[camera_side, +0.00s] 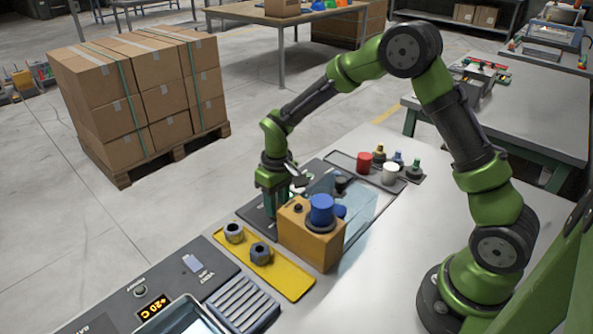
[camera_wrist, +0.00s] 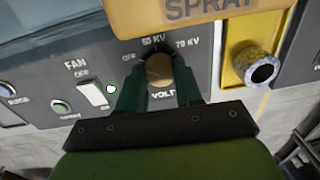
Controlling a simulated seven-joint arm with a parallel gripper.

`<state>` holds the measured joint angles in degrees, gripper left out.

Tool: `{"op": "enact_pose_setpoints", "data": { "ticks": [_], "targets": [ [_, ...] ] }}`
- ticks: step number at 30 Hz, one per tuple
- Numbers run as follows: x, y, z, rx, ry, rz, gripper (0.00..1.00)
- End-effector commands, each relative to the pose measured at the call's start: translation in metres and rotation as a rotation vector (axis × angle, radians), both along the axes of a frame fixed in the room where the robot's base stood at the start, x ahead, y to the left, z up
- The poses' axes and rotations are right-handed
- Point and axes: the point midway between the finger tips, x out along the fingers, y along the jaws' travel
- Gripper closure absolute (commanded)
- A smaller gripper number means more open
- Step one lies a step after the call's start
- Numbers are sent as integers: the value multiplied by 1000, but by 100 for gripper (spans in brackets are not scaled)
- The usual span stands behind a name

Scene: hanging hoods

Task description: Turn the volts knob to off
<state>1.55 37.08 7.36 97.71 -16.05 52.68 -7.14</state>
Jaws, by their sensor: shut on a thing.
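The volts knob (camera_wrist: 159,68) is a round, brass-coloured cap on the dark panel in the wrist view. Labels around it read OFF at its left, 50 KV above and 70 KV at upper right; VOLTS is printed below. My gripper (camera_wrist: 158,82) has one green finger on each side of the knob and is shut on it. I cannot tell which mark the knob points at. In the side view my gripper (camera_side: 270,196) reaches down to the panel behind an orange box, and the knob is hidden there.
The orange SPRAY box (camera_side: 310,238) with a blue knob stands close beside my gripper. A white FAN switch (camera_wrist: 94,93) is left of the volts knob. A yellow plate (camera_side: 290,282) holds two nuts. A clear bluish panel (camera_side: 355,218) stands behind the box.

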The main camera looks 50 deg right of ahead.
Motion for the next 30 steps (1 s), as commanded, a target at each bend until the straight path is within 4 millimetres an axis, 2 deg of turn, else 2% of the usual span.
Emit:
{"op": "enact_pose_setpoints", "data": {
  "ticks": [9,23,24,28,30],
  "targets": [
    [0,0,2,1,0,86,96],
    [1,0,2,0,-2,98,96],
    [1,0,2,0,-2,98,59],
    [1,0,1,0,-2,98,40],
    [0,0,1,0,-1,98,40]
  ]
}}
